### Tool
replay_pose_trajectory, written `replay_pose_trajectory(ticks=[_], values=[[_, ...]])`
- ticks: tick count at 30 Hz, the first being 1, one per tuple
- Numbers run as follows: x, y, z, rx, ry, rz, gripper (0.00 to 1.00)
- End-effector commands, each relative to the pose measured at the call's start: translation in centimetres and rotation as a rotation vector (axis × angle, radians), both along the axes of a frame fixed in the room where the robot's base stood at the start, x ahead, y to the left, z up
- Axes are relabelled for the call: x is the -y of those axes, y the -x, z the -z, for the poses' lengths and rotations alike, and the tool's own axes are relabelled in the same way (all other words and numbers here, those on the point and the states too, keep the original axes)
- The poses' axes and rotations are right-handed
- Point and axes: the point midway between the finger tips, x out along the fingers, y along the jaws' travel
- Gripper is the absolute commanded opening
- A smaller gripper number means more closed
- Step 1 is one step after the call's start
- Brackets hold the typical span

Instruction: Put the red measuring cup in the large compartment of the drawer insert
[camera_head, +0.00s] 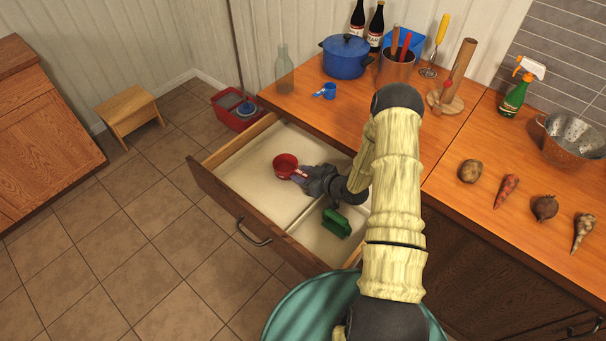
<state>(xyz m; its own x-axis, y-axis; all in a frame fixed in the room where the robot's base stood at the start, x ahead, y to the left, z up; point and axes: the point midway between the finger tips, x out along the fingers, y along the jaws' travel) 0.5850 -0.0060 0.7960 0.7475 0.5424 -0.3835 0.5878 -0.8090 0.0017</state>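The red measuring cup (285,165) is in or just above the larger, far-left part of the pale drawer insert (240,180), opening upward. I cannot tell whether its base touches the insert floor. My gripper (301,174) reaches in from the right, with its fingertips at the cup's handle. The fingers are too small and overlapped to show whether they are closed on it. A low divider (300,218) separates this large compartment from a smaller one nearer the front right. My forearm hides part of the drawer's right side.
A green brush-like item (337,224) lies in the smaller compartment. The counter behind holds a blue pot (346,57), a blue measuring cup (326,91), a glass bottle (284,69) and a utensil holder (396,70). Vegetables lie on the right counter. The drawer front (240,215) stands open over tiled floor.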

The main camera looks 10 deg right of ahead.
Motion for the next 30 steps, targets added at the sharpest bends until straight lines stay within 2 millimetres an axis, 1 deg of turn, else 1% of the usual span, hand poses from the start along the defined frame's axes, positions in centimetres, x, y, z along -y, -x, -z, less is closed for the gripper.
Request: replay_pose_trajectory(ticks=[8, 14, 16, 27, 30], values=[[0.0, 0.0, -0.3, 0.0, 0.0, 0.0, 0.39], [0.2, 0.1, -1.7, -0.001, 0.001, 0.001, 0.39], [1.0, 1.2, -1.7, -0.001, 0.001, 0.003, 0.39], [5.0, 6.7, -4.6, 0.001, 0.001, 0.003, 0.39], [5.9, 7.9, -5.2, 0.0, 0.002, 0.003, 0.39]])
